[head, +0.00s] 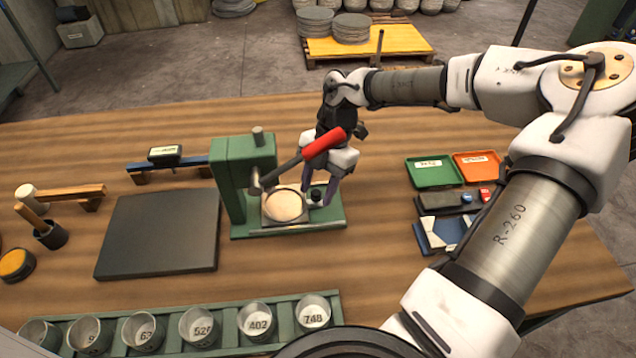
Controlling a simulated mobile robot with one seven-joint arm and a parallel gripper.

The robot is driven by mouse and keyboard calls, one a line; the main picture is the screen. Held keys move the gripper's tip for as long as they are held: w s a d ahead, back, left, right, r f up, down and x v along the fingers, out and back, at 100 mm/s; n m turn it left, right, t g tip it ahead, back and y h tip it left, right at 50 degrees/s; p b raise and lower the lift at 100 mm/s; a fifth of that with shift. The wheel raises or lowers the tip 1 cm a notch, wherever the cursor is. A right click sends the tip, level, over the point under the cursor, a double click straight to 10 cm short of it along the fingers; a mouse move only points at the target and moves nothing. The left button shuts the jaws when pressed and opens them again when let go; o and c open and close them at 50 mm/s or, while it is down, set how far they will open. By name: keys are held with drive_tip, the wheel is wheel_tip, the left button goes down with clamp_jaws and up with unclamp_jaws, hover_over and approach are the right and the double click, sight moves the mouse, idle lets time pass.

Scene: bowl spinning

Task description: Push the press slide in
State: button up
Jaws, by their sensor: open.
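The green press (233,180) stands on the wooden table, with a lever ending in a red handle (324,143) that slants up to the right. The press slide (266,216) sits low at its right side and carries a round pale disc (285,205). A small dark knob (316,196) is at the slide's right end. My gripper (318,188) points down at this knob, with its fingers open close beside it. The red handle hides part of my gripper. I cannot tell whether the fingers touch the knob.
A dark square plate (160,235) lies left of the press. A green rack (175,325) with several numbered cups runs along the front. Green (434,172) and orange (477,167) trays lie to the right. A mallet (33,213) stands at the far left.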

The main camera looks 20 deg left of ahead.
sight(298, 206)
drive_tip(key=shift+c, duration=0.3)
clamp_jaws()
drive_tip(key=shift+s+a+f+b, duration=0.1)
drive_tip(key=shift+s+a+b, duration=0.2)
drive_tip(key=shift+a, duration=0.3)
drive_tip(key=shift+s+a+b, duration=0.15)
drive_tip(key=shift+a+b, duration=0.25)
drive_tip(key=shift+a, duration=0.2)
drive_tip(key=shift+s+a, duration=0.15)
drive_tip(key=shift+a, duration=0.1)
drive_tip(key=shift+o, duration=0.3)
unclamp_jaws()
drive_tip(key=shift+a, duration=0.1)
